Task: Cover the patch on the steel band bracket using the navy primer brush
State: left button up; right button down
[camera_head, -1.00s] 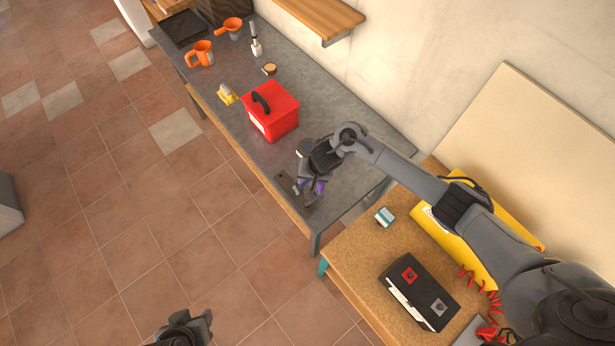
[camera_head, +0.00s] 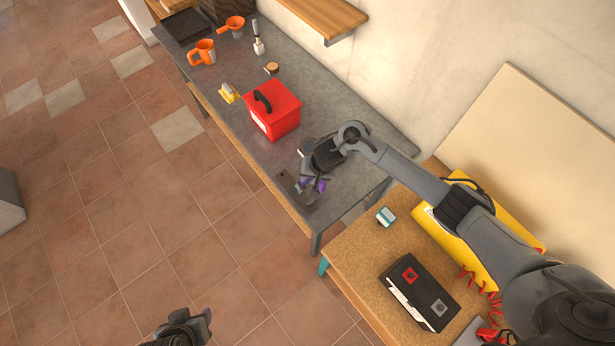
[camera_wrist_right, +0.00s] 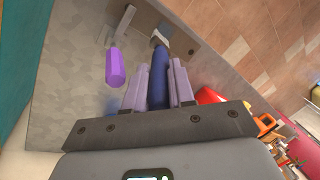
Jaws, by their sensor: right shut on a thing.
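My right gripper (camera_head: 313,185) is low over the near right end of the grey bench. In the right wrist view its purple fingers (camera_wrist_right: 158,85) are shut on the navy primer brush (camera_wrist_right: 160,75), which points away from the palm. The brush's pale tip (camera_wrist_right: 158,38) is over or against a flat grey plate with holes, apparently the steel band bracket (camera_wrist_right: 200,47); contact cannot be told. The bracket (camera_head: 287,184) shows as a dark strip in the head view. The patch cannot be made out. My left gripper (camera_head: 190,328) is over the floor, its jaws unclear.
A purple-handled tool (camera_wrist_right: 116,66) lies left of the brush in the wrist view. A red box (camera_head: 273,112), a yellow object (camera_head: 229,93) and orange jugs (camera_head: 203,53) stand farther along the bench (camera_head: 235,130). A cork-coloured table (camera_head: 365,260) stands at right.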

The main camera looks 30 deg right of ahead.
jog(key=shift+s+a, duration=0.2)
jog(key=shift+a, duration=0.35)
jog(key=shift+w, duration=0.15)
jog(key=shift+w+a, duration=0.25)
jog(key=shift+w, duration=0.5)
jog(key=shift+w+a, duration=0.25)
jog(key=shift+w, duration=0.6)
jog(key=shift+f, duration=0.15)
jog(key=shift+d, duration=0.2)
